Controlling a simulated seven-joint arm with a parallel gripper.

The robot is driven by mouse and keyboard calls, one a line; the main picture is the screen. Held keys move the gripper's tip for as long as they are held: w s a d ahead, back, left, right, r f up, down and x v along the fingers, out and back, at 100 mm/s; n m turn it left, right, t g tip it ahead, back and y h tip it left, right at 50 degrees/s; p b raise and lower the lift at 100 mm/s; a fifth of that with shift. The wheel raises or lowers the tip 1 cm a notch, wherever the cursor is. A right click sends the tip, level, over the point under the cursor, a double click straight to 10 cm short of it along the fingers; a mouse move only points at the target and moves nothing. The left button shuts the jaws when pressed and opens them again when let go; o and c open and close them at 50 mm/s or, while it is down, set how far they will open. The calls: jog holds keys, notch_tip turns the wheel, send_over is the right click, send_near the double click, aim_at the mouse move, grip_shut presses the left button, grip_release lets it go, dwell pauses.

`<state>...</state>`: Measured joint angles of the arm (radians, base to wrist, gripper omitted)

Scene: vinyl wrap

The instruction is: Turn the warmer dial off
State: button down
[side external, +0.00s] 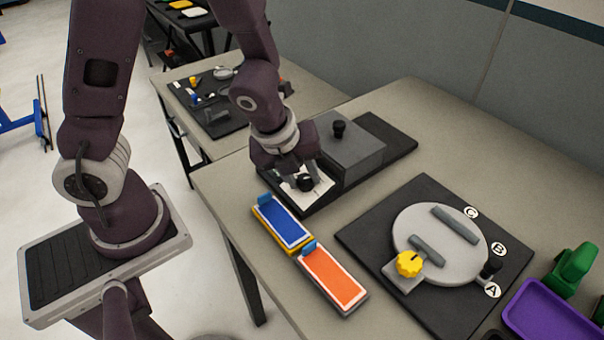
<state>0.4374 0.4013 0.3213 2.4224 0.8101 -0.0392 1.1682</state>
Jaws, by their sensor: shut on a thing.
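The warmer (352,150) is a grey box on a long black base at the back middle of the table. A black dial (306,184) sits on a white plate (322,188) at the front left end of that base. My gripper (303,180) points down over the plate, with its fingers shut on the black dial. The fingers hide part of the dial, and its pointer setting is too small to tell.
In front lie a blue pad (284,225) and an orange pad (334,278). To the right, a round grey plate (460,240) with a yellow knob (409,263) sits on a black board (365,232). A purple tray (550,318) and green holder (572,270) stand far right.

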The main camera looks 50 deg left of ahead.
jog(key=n, duration=1.5)
jog(key=shift+g, duration=0.3)
jog(key=n, duration=0.5)
jog(key=shift+n, duration=2.2)
jog(key=c, duration=1)
grip_release()
jog(key=shift+c, duration=0.2)
